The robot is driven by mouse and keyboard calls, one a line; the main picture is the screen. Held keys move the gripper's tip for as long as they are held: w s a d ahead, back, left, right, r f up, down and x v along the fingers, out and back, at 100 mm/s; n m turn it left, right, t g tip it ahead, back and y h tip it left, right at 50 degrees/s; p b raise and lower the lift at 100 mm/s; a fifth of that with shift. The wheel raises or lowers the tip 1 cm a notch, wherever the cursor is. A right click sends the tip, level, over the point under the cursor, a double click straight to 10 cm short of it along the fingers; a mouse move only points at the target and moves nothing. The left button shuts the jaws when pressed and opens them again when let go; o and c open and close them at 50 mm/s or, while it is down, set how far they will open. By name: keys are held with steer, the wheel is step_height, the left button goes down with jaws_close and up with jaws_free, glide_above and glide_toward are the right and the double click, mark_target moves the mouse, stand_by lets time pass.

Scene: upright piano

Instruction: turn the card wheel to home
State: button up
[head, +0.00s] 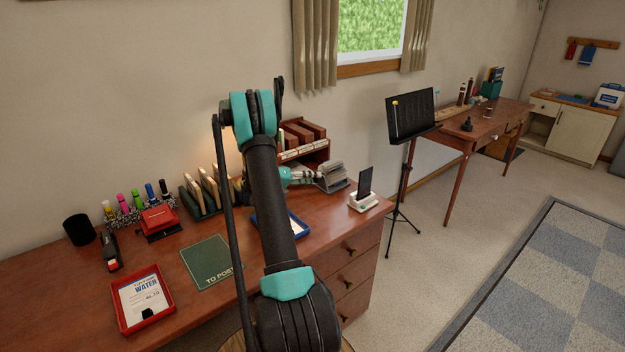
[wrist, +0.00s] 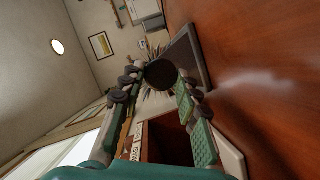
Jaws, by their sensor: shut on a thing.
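The card wheel (head: 334,177) is a grey rotary card file on the desk, right of my arm in the head view. In the wrist view its dark round knob (wrist: 161,73) faces me, with the edges of cards fanned around it. My gripper (head: 312,176) reaches it from the left. In the wrist view the green-padded fingers of my gripper (wrist: 155,84) stand either side of the knob and are shut on it. The card faces and any home mark cannot be read from here.
A phone on a white stand (head: 364,194) is close right of the wheel. A wooden rack (head: 304,145) stands behind it. A blue tray (head: 292,222) is partly hidden by my arm. A green TO POST mat (head: 205,262) and a red tray (head: 123,317) lie left.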

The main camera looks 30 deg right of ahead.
steer(key=shift+f+n+g+h, duration=0.1)
steer(key=shift+n+g+h, duration=0.25)
steer(key=shift+n, duration=0.55)
steer(key=o, duration=1.1)
steer(key=shift+o, duration=0.2)
step_height(320, 180, up, 10)
